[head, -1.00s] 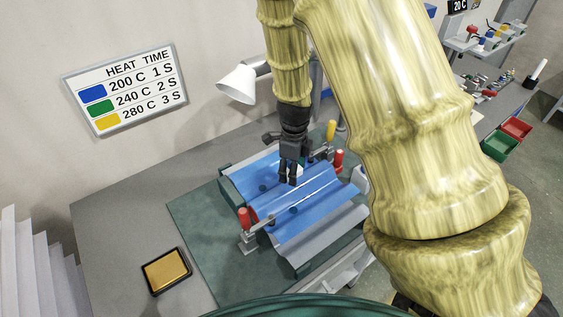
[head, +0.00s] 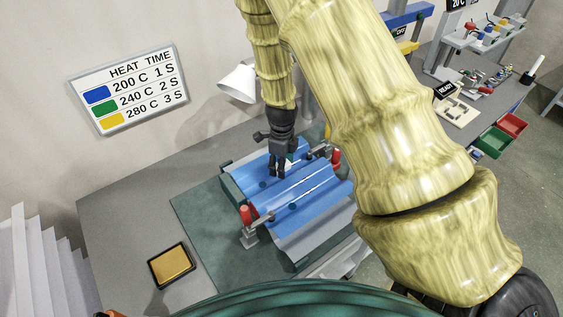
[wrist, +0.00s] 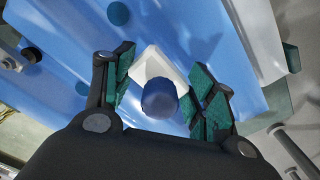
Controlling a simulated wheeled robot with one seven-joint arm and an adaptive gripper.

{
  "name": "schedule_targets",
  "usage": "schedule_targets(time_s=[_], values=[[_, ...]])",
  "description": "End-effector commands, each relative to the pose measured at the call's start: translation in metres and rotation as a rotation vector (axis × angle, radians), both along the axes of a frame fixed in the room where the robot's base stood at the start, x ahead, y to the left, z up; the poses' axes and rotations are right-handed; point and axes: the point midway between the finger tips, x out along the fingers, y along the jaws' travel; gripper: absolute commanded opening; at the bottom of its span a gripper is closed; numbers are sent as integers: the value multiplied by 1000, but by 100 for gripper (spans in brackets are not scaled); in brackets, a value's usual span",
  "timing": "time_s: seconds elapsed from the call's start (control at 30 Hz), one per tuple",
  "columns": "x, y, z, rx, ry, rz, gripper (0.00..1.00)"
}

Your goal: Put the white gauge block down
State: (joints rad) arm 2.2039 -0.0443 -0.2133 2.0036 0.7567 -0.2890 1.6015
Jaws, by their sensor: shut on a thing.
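The white gauge block (wrist: 153,66) shows in the wrist view between my fingers, with a dark blue round knob (wrist: 159,98) on its near side. My gripper (wrist: 158,92) is shut on it, with green-padded fingers on either side. In the head view my gripper (head: 277,174) points down over the blue corrugated sheet (head: 300,187), towards its back part. The block is mostly hidden there behind the fingers. I cannot tell whether the block touches the sheet.
Red-handled clamps stand at the sheet's left (head: 246,215) and right (head: 335,159) ends. A gold pad in a black tray (head: 171,265) lies front left. A white lamp (head: 239,82) hangs behind. A heat-time sign (head: 128,90) is on the wall. The grey bench (head: 130,205) is clear at left.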

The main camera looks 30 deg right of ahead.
Motion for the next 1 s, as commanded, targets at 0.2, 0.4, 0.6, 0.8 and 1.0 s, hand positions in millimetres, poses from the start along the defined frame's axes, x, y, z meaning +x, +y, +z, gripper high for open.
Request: schedule_targets(time_s=[0.2,0.4,0.6,0.8,1.0], values=[[-1,0,-1,0,1,0,31],[-1,0,-7,0,1,0,32],[-2,0,-13,1,3,0,28],[-3,1,-16,1,6,0,78],[-2,0,-15,0,4,0,78]])
